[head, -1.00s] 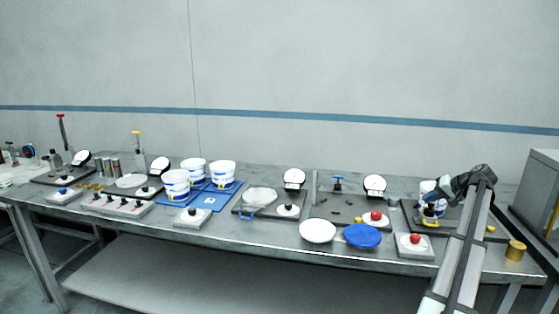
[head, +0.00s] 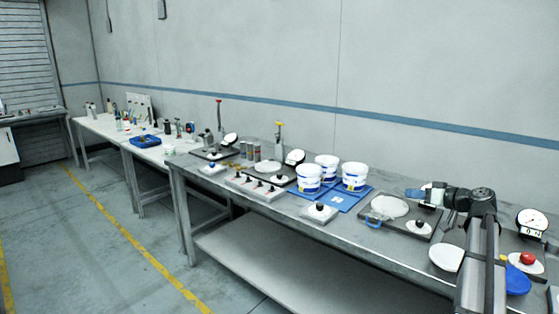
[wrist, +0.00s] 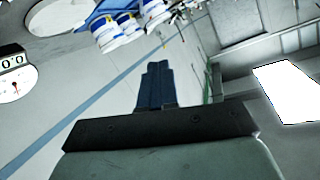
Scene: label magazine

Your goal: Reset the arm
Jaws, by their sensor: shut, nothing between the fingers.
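My gripper (head: 411,192) is at the right of the head view, above the bench, with my arm rising from the lower right. Its blue fingers point left. In the wrist view the fingers (wrist: 155,85) are together, with nothing between them. In the head view the gripper appears over a dark plate (head: 380,222) with a white disc (head: 389,206) and a black knob (head: 419,224). The gripper looks raised, but its exact height cannot be told.
White tubs (head: 354,177) stand on blue mats (head: 341,201) left of my gripper. A dial gauge (head: 532,222), red knob (head: 528,258) and blue lid (head: 517,281) are at right. My arm hides part of the bench. Open floor (head: 110,230) lies at left.

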